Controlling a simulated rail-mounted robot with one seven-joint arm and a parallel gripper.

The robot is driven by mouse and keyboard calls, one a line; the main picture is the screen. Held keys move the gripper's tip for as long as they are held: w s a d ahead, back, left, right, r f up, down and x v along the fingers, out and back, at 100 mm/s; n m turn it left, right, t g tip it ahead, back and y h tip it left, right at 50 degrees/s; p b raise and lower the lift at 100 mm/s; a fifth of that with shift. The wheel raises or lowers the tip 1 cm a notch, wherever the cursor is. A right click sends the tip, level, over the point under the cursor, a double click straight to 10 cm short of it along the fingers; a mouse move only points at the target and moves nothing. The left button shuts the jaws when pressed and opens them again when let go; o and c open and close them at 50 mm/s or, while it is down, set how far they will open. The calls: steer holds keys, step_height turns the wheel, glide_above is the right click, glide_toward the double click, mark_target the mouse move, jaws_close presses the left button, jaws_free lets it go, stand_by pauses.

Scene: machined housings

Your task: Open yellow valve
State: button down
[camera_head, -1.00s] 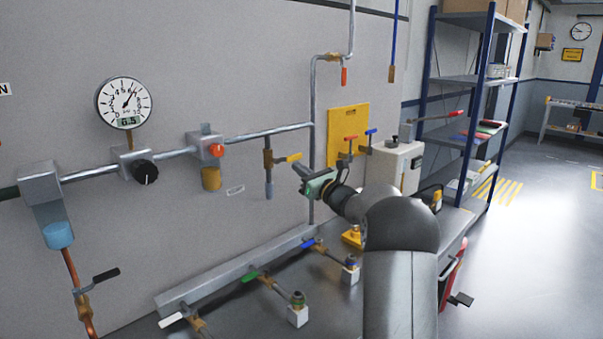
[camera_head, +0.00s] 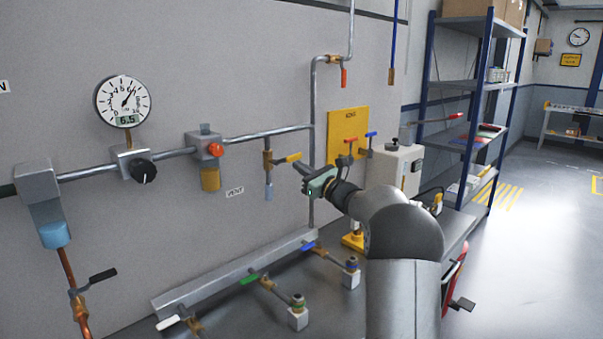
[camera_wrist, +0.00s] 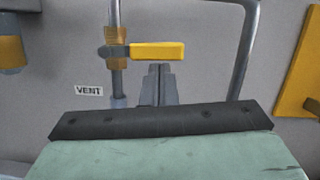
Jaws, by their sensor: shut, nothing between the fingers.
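The yellow valve handle (camera_head: 286,158) sits on a brass valve body (camera_head: 267,160) on a short vertical pipe that drops from the wall pipe. The handle points sideways to the right, across the pipe. In the wrist view the yellow handle (camera_wrist: 158,51) lies level, just above and beyond my fingertips, with the brass body (camera_wrist: 117,48) to its left. My gripper (camera_head: 301,166) is shut and empty, close to the handle's right end in the head view. In the wrist view its fingers (camera_wrist: 158,72) show together below the handle. I cannot tell whether they touch it.
A VENT label (camera_wrist: 89,91) is on the wall left of the valve. A manifold with green (camera_head: 250,279) and blue levers is below. A pressure gauge (camera_head: 123,101) reads 6.5.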

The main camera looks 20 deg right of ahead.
steer(key=n+b, duration=0.1)
steer(key=r+n+y+b, duration=0.1)
steer(key=n, duration=0.1)
steer(key=r+n+b, duration=0.1)
steer(key=shift+d+n+g, duration=0.2)
steer(key=shift+n+g, duration=0.1)
steer(key=shift+g, duration=0.1)
steer(key=s+a+r+n+g+y+b, duration=0.1)
steer(key=a+r+n+g+b, duration=0.2)
steer(key=n, duration=1.1)
steer(key=shift+a+r+n+g+b, duration=0.3)
steer(key=shift+a+r+b, duration=0.2)
steer(key=shift+r, duration=1.2)
steer(key=shift+s, duration=0.1)
steer(key=s+d, duration=0.7)
steer(key=d, duration=0.2)
